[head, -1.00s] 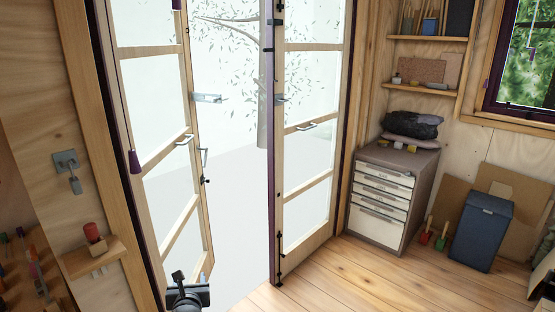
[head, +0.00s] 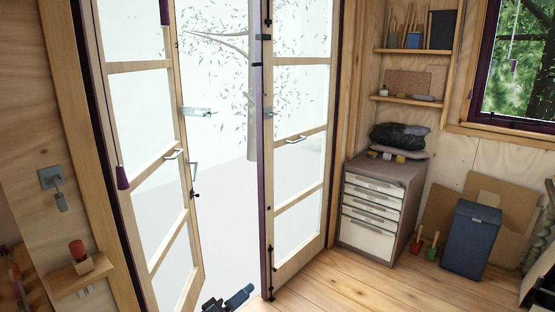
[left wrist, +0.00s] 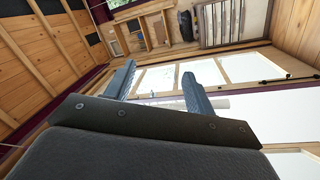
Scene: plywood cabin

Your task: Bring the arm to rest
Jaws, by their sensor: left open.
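My left gripper (head: 236,298) shows at the bottom edge of the head view, in front of the doorway and low. Most of its arm is cut off by the frame. In the left wrist view the two grey-blue fingers (left wrist: 158,76) stand well apart with nothing between them. The gripper is open and empty. My right gripper is in neither view.
A glazed double door stands open, with its left leaf (head: 150,130) and right leaf (head: 297,195) framing a bright gap. A drawer cabinet (head: 372,215) and a blue bin (head: 471,238) stand at right. The wooden floor (head: 360,285) before them is clear.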

